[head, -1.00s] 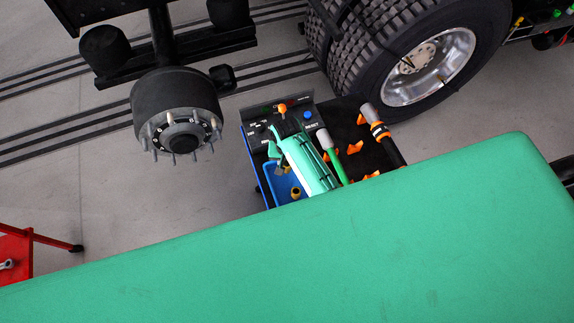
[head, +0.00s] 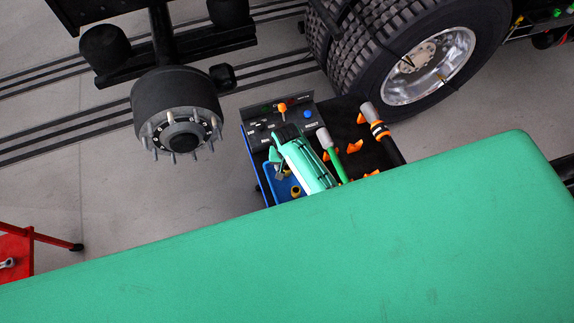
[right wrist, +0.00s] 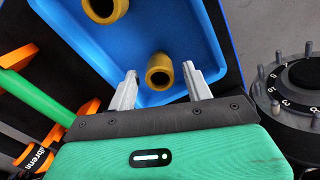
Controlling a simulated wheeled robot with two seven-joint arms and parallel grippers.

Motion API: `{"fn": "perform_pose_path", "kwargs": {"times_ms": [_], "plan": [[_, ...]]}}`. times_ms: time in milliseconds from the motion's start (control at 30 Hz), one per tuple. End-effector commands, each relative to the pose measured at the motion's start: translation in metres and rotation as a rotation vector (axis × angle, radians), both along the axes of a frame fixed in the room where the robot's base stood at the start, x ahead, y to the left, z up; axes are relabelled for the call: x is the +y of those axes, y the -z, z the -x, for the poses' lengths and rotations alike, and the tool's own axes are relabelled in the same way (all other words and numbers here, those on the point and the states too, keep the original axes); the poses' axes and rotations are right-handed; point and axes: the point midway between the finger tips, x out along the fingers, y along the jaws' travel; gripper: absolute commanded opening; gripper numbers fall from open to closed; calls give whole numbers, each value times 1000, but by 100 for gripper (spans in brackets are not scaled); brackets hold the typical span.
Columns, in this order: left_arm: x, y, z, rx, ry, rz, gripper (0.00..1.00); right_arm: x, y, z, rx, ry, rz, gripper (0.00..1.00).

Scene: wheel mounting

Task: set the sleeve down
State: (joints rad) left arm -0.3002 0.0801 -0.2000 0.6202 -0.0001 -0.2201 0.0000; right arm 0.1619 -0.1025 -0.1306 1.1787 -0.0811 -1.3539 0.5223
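A brass-coloured sleeve (right wrist: 160,72) sits in the blue tray (right wrist: 216,38), its dark opening facing my right wrist camera. My right gripper (right wrist: 159,69) is open, with one grey finger on each side of this sleeve and visible gaps between. A second brass sleeve (right wrist: 105,8) is in the tray, further off at the picture's top edge. In the head view my right gripper (head: 281,172) is over the blue tray, its fingers small and partly hidden. One brass sleeve (head: 296,191) shows beside it there. My left gripper is not in view.
Beside the tray, a black holder with orange clips carries a green-handled tool (head: 327,139) and a grey-tipped tool (head: 371,114). A control panel (head: 281,112) stands behind. The studded hub (head: 181,143) is to the left, a mounted wheel (head: 430,65) to the right.

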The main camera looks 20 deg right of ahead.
Motion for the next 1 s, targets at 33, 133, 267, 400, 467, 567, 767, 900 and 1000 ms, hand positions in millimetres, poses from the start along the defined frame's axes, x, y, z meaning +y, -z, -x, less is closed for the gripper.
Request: {"fn": "perform_pose_path", "kwargs": {"times_ms": [33,133,267,400,467,567,767,900,1000], "plan": [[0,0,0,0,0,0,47,0,0,0,0,0,0,51],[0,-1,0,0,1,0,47,0,-2,0,0,0,0,51],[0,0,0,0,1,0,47,0,-9,0,-2,0,0,51],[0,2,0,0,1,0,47,1,-28,0,-4,0,-1,51],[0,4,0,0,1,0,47,1,-39,-1,-5,1,-1,51],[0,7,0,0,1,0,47,1,-58,-1,-5,1,-1,51],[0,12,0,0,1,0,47,0,-94,0,-4,0,-1,51],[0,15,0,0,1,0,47,0,-112,-1,-2,-1,0,51],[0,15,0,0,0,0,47,0,-119,-1,-1,-1,-1,51]]}}
